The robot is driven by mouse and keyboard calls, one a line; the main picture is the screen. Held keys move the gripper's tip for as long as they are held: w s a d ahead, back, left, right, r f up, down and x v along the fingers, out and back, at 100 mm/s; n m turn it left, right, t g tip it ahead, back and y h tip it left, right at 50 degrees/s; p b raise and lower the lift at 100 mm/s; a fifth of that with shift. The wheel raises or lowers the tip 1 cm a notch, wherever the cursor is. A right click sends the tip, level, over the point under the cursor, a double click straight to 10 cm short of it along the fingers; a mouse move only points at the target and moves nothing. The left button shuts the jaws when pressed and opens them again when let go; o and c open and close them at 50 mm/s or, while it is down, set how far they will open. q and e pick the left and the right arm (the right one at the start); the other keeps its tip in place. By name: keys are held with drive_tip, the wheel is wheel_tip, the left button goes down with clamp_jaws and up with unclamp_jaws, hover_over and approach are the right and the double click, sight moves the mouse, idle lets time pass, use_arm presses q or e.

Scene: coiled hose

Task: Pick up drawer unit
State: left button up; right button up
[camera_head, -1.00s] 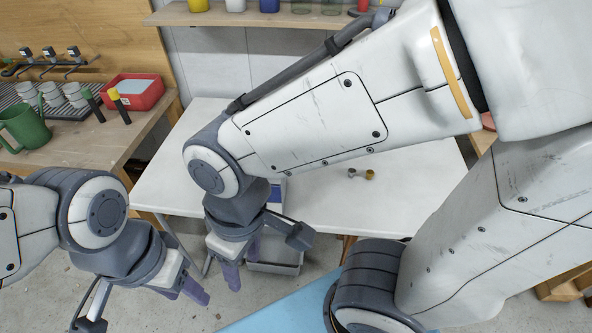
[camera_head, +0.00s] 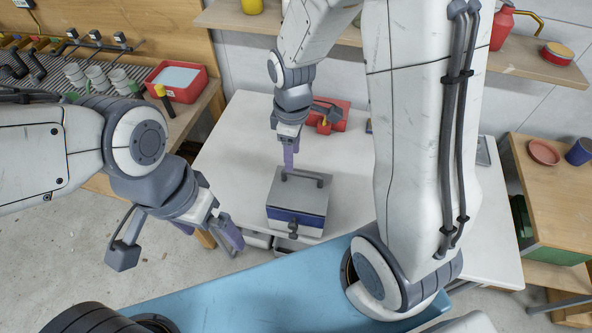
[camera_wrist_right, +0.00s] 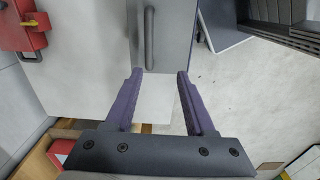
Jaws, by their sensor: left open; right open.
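The drawer unit (camera_head: 300,205) is a grey box with a blue drawer front and a dark knob. It stands upright near the front edge of the white table, with a dark bar handle (camera_head: 306,176) on its top. My right gripper (camera_head: 289,165) is open, just above the top of the unit by the handle. In the right wrist view the open fingers (camera_wrist_right: 160,78) point at the grey top (camera_wrist_right: 175,30) and the bar handle (camera_wrist_right: 149,25); nothing is between them. My left gripper (camera_head: 212,230) is open and empty, to the left of the table front.
The white table (camera_head: 235,150) has free room left of the unit. A red item (camera_head: 335,112) lies behind it. A workbench at left holds a red tray (camera_head: 176,80), mugs and tools. A wooden side table (camera_head: 560,190) stands at right; a shelf runs along the back.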

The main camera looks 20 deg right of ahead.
sight(302, 174)
drive_tip(key=d, duration=0.1)
drive_tip(key=w, duration=0.1)
drive_tip(key=d, duration=0.1)
drive_tip(key=shift+w+d+f+n+p, duration=0.15)
drive_tip(key=shift+d+f+n+p, duration=0.15)
drive_tip(key=shift+d+f+p, duration=0.1)
wheel_tip(302, 174, down, 4)
drive_tip(key=shift+r, duration=0.1)
drive_tip(key=shift+f, duration=0.6)
drive_tip(key=f+p, duration=0.1)
drive_tip(key=f, duration=0.1)
drive_tip(key=f+p, duration=0.1)
drive_tip(key=f, duration=0.1)
drive_tip(key=shift+s, duration=0.4)
drive_tip(key=shift+w+f, duration=0.1)
drive_tip(key=shift+f, duration=0.45)
use_arm(q)
wheel_tip(302, 174, up, 4)
drive_tip(key=shift+s, duration=0.1)
use_arm(e)
clamp_jaws()
